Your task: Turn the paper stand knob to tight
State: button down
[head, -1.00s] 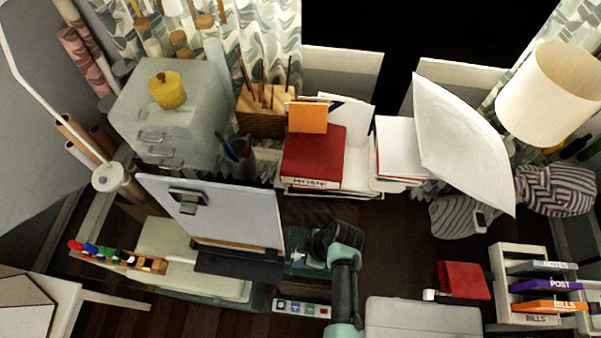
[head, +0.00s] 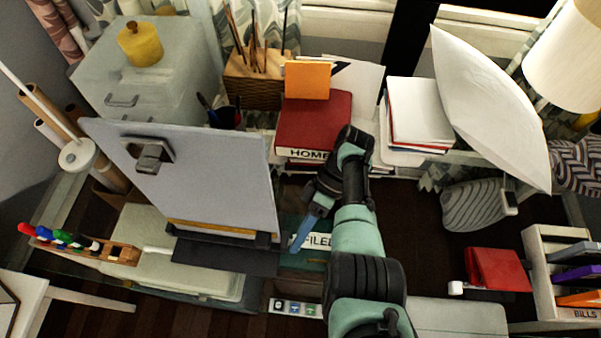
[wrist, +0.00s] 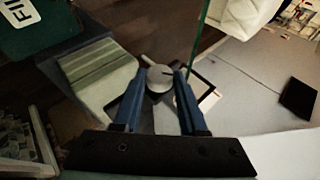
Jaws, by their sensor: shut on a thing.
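The paper stand (head: 190,180) is at the left of centre in the head view, a tilted pale board with a metal clip at its top and a dark ledge below. In the wrist view, a round grey knob (wrist: 159,78) with a small dark mark sits between the tips of my blue fingers. My gripper (wrist: 160,84) is shut on the knob. In the head view my gripper (head: 297,245) is low beside the right edge of the stand. The knob cannot be made out in the head view.
A marker rack (head: 85,246) stands left of the stand. Red books (head: 313,122) and a pencil block (head: 255,80) are behind my gripper. A green file (head: 315,257) lies under it. A red box (head: 497,270) and a file organizer (head: 540,275) are to the right.

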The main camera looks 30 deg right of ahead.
jog(key=shift+w+f+g+y+b, duration=0.1)
jog(key=shift+f+g+y+b, duration=0.3)
jog(key=shift+b, duration=0.8)
jog(key=shift+r+m+g+b, duration=0.25)
jog(key=shift+m+g+b, duration=0.05)
jog(key=shift+b, duration=0.1)
jog(key=shift+c, duration=2.3)
grip_release()
jog(key=shift+r+t+h+p, duration=0.3)
jog(key=shift+t+p, duration=0.3)
jog(key=shift+p, duration=1.1)
